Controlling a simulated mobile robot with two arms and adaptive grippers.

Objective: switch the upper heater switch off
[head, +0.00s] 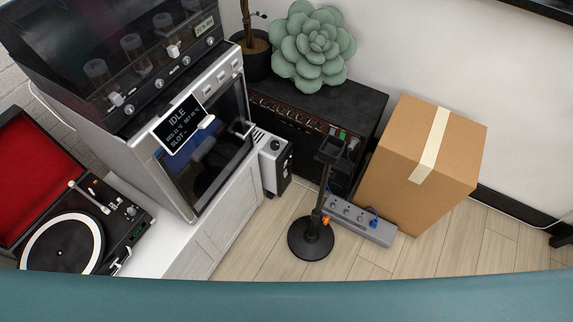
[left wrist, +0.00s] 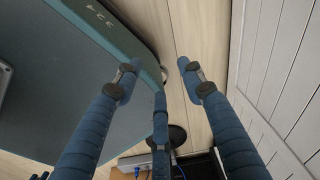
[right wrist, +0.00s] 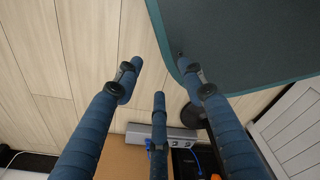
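A round knob shows near the panel's top. The upper switch is too small to make out, and so is its position. My left gripper (left wrist: 157,68) is open and empty in the left wrist view, its fingers spread above the floor. My right gripper (right wrist: 160,65) is open and empty in the right wrist view. Neither gripper shows in the head view, and neither is at the heater.
A black stand (head: 311,237) with a round base stands right of the heater. A grey power strip (head: 349,215) with a blue plug lies beside it. A cardboard box (head: 415,180), black amplifier (head: 345,105) and white cabinet (head: 217,229) surround them. Some floor in front is clear.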

